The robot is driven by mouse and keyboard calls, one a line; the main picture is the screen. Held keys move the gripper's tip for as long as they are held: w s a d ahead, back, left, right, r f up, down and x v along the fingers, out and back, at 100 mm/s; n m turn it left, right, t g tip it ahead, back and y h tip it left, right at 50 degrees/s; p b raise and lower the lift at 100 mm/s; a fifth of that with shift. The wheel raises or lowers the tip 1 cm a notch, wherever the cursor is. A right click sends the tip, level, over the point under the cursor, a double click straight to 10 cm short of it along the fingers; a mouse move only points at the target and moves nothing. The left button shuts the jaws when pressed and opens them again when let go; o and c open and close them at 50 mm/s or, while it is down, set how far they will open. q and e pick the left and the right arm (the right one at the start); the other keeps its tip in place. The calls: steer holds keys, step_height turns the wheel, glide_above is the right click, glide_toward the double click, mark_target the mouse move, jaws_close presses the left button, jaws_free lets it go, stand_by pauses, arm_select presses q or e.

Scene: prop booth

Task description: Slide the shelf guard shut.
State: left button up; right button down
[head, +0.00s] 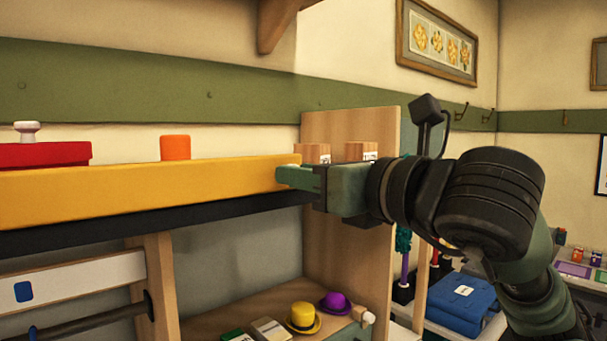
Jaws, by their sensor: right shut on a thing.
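The shelf guard is the long yellow bar (140,192) along the front of the upper shelf. It runs from the left picture edge to my right gripper. My right gripper (287,175) is shut on the guard's right end, its fingers reaching in from the right. The grip itself is partly hidden by the fingers. The guard's left end is out of the picture. The tall wooden side panel (349,119) of the shelf stands behind my gripper. My gripper hides how the guard's end lies to that panel. My left gripper is not in view.
Behind the guard are a red lidded box (45,155), an orange block (175,148) and two wooden blocks (311,153). Below, a yellow hat (303,317) and a purple hat (335,302) sit on the lower shelf. A blue folded cloth (463,303) lies at right.

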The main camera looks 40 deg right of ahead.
stand_by(0.8)
steer(key=w+d+b, duration=0.2)
steer(key=d+b, duration=0.4)
steer(key=d, duration=2.2)
steer(key=shift+d+r, duration=0.2)
steer(key=shift+d, duration=0.2)
steer(key=c, duration=1.2)
jaws_free()
steer(key=shift+o, duration=0.2)
steer(key=shift+d+f, duration=0.15)
steer(key=shift+d, duration=0.05)
steer(key=shift+w, duration=0.1)
steer(key=shift+b, duration=0.3)
